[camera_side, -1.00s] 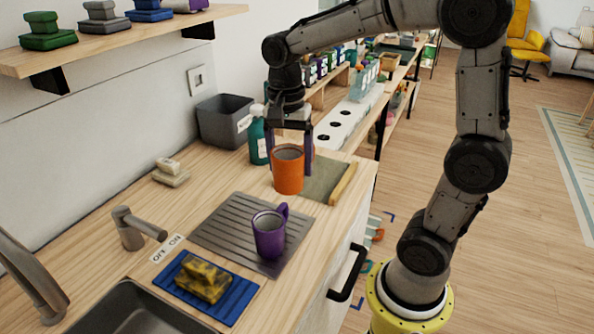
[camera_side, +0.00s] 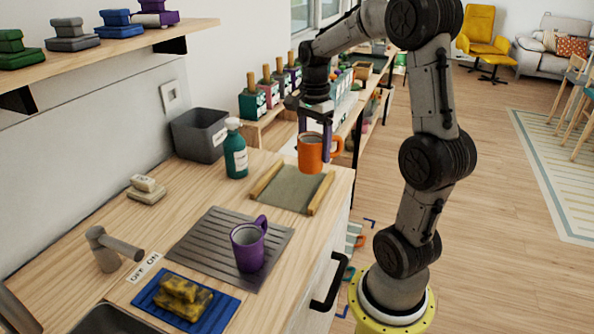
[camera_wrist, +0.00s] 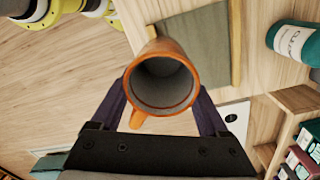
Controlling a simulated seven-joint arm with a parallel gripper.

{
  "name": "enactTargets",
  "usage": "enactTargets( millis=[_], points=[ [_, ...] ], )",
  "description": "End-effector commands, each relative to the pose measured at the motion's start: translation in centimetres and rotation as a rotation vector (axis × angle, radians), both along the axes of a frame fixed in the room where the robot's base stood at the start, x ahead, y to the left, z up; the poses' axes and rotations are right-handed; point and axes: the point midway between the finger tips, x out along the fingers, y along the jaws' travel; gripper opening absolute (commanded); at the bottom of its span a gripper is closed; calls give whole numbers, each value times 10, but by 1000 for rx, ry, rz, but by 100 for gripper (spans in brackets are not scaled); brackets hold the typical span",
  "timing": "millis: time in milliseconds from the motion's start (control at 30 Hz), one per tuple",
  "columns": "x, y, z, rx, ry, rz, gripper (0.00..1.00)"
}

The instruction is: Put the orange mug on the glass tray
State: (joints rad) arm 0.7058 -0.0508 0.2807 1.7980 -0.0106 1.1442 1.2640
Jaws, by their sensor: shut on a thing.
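The orange mug (camera_side: 311,154) is held upright in the air, past the far right end of a grey-green tray-like panel with wooden rails (camera_side: 290,187). I cannot tell whether this panel is the glass tray. My gripper (camera_side: 314,140) is shut on the mug, with one finger on each side. The handle points right in the side view. In the wrist view the mug (camera_wrist: 160,82) shows its open, empty-looking mouth between the fingers of my gripper (camera_wrist: 160,108). Part of the panel (camera_wrist: 195,40) shows beyond the mug there.
A purple mug (camera_side: 247,248) stands on a ribbed grey drain mat (camera_side: 210,243). A teal bottle (camera_side: 236,155) and a dark grey bin (camera_side: 199,134) stand behind. A sponge (camera_side: 184,296) lies on a blue mat.

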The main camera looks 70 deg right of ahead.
Motion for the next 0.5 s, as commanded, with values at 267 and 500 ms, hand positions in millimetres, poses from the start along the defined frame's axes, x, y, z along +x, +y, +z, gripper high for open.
enactTargets(
  millis=[267,500],
  points=[
    [42,-36,-37,2,2,1,2],
    [59,-51,-64,-2,-1,1,2]
  ],
)
